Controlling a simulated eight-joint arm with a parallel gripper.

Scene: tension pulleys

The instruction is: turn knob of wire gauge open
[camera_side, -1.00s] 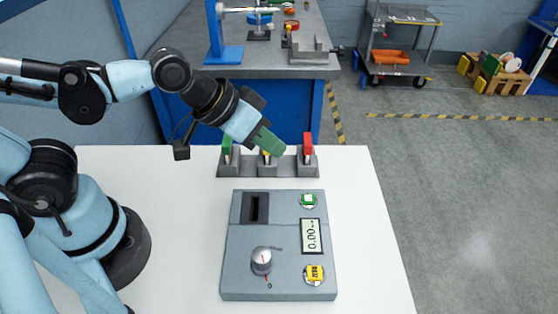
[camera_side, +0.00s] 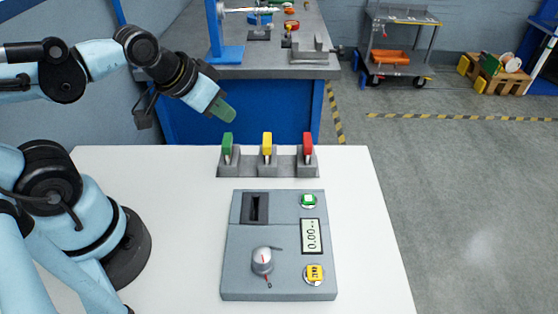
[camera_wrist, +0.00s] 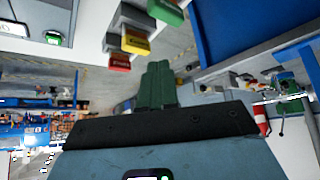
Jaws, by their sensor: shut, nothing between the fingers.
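The wire gauge (camera_side: 280,290) is a grey box on the white table, with a dark slot (camera_side: 256,208), a small display (camera_side: 311,236), a green button (camera_side: 308,200) and a yellow button (camera_side: 314,273). Its round silver knob (camera_side: 262,261), with a red mark, sits at the lower left of its top face. Part of the gauge shows at the top left in the wrist view (camera_wrist: 35,34); the knob does not show there. My gripper (camera_side: 228,114) is up and behind the gauge, well away from the knob. Its green fingers (camera_wrist: 157,84) are together and empty in the wrist view.
A row of tension pulleys or tabs stands behind the gauge: green (camera_side: 227,139), yellow (camera_side: 267,141) and red (camera_side: 307,143). A blue bench with a grey top (camera_side: 275,70) stands beyond the table. The white table (camera_side: 365,240) is clear right of the gauge.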

